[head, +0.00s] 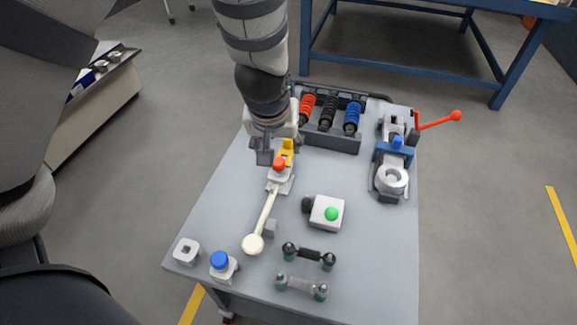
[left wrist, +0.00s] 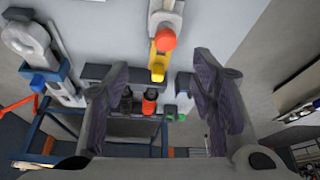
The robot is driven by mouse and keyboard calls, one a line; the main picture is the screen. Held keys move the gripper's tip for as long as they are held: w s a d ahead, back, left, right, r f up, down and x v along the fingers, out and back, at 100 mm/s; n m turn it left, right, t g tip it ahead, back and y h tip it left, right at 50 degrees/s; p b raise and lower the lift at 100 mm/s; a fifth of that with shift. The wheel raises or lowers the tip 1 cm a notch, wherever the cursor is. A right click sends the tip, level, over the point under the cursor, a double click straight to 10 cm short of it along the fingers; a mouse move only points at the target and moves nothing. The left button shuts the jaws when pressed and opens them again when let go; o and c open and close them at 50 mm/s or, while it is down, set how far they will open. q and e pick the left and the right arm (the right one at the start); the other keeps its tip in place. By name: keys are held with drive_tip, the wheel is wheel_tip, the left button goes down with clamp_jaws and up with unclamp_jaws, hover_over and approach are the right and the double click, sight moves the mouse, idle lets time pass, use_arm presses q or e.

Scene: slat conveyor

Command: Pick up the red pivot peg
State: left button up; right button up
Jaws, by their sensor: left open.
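The red pivot peg (head: 279,164) has a round red top and stands in a pale block at the end of a cream lever (head: 266,212), beside a yellow piece (head: 286,148). My left gripper (head: 277,151) is above and just behind the peg, with its fingers apart. In the left wrist view the peg (left wrist: 165,39) shows beyond the open fingertips (left wrist: 161,75), roughly between them in line; nothing is held. The gap between fingers and peg is hard to judge. My right gripper is not in view.
A rack of red, black and blue springs (head: 328,142) stands at the back. A clamp with a red handle (head: 436,120) is at the right. A green button box (head: 327,213), a blue-topped block (head: 223,266) and two dumbbell-shaped links (head: 308,256) sit nearer the front.

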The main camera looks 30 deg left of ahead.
sight(279, 162)
use_arm(q)
drive_tip(key=x, duration=0.4)
drive_tip(key=b+x, duration=0.1)
drive_tip(key=x, duration=0.2)
drive_tip(key=b+x, duration=0.1)
drive_tip(key=x, duration=0.3)
drive_tip(key=shift+a+f, duration=0.3)
drive_tip(key=shift+a, duration=0.1)
drive_tip(key=shift+r, duration=0.1)
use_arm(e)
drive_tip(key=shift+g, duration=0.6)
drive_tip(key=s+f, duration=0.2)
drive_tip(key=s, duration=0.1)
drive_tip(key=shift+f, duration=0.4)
use_arm(q)
drive_tip(key=shift+c, duration=0.2)
clamp_jaws()
